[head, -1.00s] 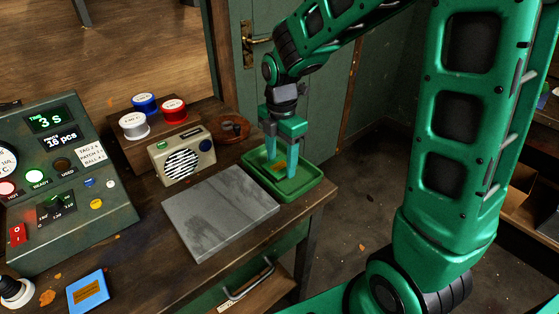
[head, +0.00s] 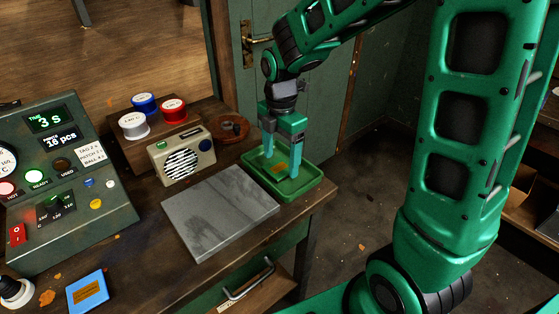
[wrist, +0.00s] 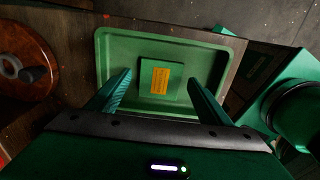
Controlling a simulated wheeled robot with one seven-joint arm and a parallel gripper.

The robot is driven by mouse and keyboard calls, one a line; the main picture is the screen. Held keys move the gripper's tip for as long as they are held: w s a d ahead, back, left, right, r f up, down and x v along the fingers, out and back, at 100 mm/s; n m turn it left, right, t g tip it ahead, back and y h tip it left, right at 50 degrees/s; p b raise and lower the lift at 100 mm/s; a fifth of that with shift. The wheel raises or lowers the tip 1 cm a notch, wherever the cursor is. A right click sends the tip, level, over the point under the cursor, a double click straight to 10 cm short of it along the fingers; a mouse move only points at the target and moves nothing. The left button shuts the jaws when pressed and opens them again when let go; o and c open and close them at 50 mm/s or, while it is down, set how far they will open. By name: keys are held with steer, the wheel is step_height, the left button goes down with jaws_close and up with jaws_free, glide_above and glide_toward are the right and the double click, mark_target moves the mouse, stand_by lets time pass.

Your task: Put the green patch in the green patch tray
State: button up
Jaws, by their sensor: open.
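The green patch (wrist: 148,79), a flat green square with an orange label, lies inside the green patch tray (wrist: 208,107). In the head view the tray (head: 300,189) sits at the right end of the workbench, and the patch's orange label (head: 281,168) shows between my fingers. My gripper (head: 281,165) is open, pointing down over the tray. In the wrist view my gripper's fingers (wrist: 160,78) are spread apart, one on each side of the patch, with gaps between them and it.
A grey slab (head: 220,212) lies left of the tray. A cream radio (head: 182,157), a round brown wooden dish (head: 230,127) and several thread spools (head: 134,124) stand behind. A control box (head: 60,180) and a blue patch (head: 88,291) are at the left.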

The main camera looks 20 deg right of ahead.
mark_target(281, 167)
step_height(281, 167, up, 11)
stand_by(0.3)
steer(key=s+d+f+m, duration=0.2)
steer(key=s+d+m, duration=0.7)
steer(key=s+m, duration=0.3)
steer(key=s+d+f+m, duration=0.3)
steer(key=s+d+m, duration=0.5)
steer(key=s+m, duration=0.4)
steer(key=m, duration=0.4)
steer(key=shift+s+d, duration=0.2)
steer(key=shift+d, duration=0.2)
steer(key=shift+w+f, duration=0.3)
steer(key=shift+w, duration=0.35)
